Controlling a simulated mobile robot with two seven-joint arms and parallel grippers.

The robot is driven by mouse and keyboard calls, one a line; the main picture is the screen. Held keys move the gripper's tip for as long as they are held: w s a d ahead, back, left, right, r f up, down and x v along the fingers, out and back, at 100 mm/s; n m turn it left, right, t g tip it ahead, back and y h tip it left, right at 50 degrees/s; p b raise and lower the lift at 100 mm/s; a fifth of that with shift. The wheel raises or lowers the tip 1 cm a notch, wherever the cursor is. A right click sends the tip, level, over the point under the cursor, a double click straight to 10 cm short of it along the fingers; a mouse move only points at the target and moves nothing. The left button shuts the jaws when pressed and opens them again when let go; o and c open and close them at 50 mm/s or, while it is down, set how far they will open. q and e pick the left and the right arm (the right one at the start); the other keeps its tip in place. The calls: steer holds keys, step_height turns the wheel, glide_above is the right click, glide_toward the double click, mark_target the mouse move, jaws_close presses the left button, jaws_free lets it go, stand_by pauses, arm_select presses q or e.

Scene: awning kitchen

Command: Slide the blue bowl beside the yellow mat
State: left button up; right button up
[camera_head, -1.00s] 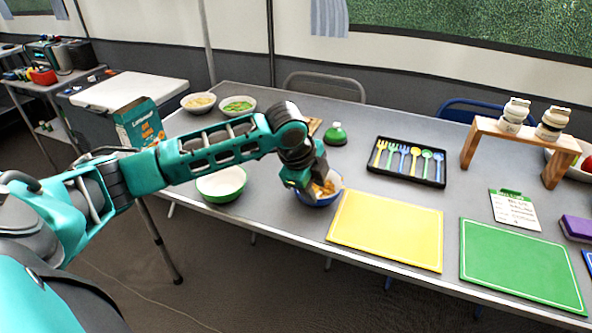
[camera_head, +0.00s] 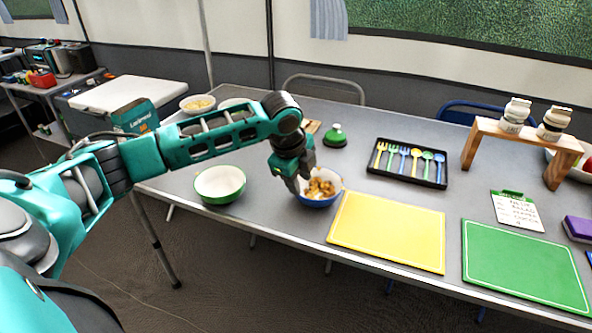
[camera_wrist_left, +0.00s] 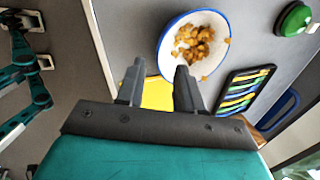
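The blue bowl (camera_head: 318,199) has a white inside and holds brown food pieces. It stands on the grey table just left of the yellow mat (camera_head: 388,232), close to the mat's left edge. My left gripper (camera_head: 297,186) is at the bowl's left side, near its rim. In the left wrist view the gripper (camera_wrist_left: 158,72) has its two fingers apart with nothing between them. The bowl (camera_wrist_left: 194,45) shows there beyond the fingertips, and part of the yellow mat (camera_wrist_left: 158,94) shows between the fingers. My right gripper is not in view.
A green bowl (camera_head: 220,185) stands left of my gripper. A black tray of utensils (camera_head: 407,162) and a green-topped item (camera_head: 335,136) lie behind. A green mat (camera_head: 525,265) lies right of the yellow one. The table's front edge (camera_head: 290,230) is close to the bowl.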

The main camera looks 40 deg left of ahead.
mark_target(304, 197)
arm_select(q)
steer(key=b+x, duration=0.1)
steer(key=x, duration=0.7)
steer(key=shift+f+b, duration=0.15)
steer(key=shift+b, duration=0.2)
jaws_close()
